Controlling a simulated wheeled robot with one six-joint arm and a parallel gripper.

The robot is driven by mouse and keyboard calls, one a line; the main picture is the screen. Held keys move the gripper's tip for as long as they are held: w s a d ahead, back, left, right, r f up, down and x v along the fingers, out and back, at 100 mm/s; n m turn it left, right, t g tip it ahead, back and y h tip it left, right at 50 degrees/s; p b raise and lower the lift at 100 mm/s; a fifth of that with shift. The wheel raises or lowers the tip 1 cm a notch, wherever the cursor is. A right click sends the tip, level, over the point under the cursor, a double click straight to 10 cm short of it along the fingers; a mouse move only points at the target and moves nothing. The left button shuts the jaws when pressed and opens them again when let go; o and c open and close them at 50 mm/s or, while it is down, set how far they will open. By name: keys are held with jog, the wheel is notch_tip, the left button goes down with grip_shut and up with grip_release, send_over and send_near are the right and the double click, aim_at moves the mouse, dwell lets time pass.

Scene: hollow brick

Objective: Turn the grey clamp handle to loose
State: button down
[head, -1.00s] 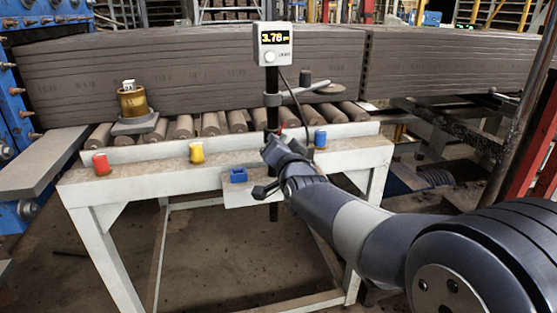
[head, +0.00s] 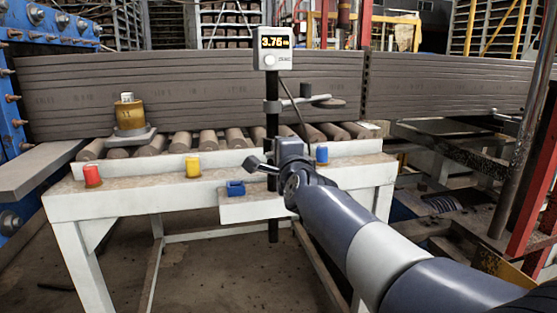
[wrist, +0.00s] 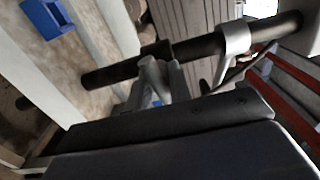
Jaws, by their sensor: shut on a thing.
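The grey clamp handle (wrist: 149,72) shows in the wrist view beside a dark collar on the black post (wrist: 110,72). My gripper (wrist: 162,84) is shut on it, and the fingers cover much of it. A light grey clamp ring (wrist: 235,40) sits further up the post. I cannot read any loose or tight mark.
A display box (head: 273,48) tops the post. A side arm carries a grey disc (head: 329,103). On the white table (head: 120,199) stand red (head: 92,176), yellow (head: 193,167) and blue (head: 322,154) blocks. A blue holder (head: 236,188) is left of the post. Brass weight (head: 130,115) stands behind.

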jog(key=shift+m, duration=0.7)
jog(key=c, duration=1.3)
grip_release()
jog(key=shift+v, duration=5.4)
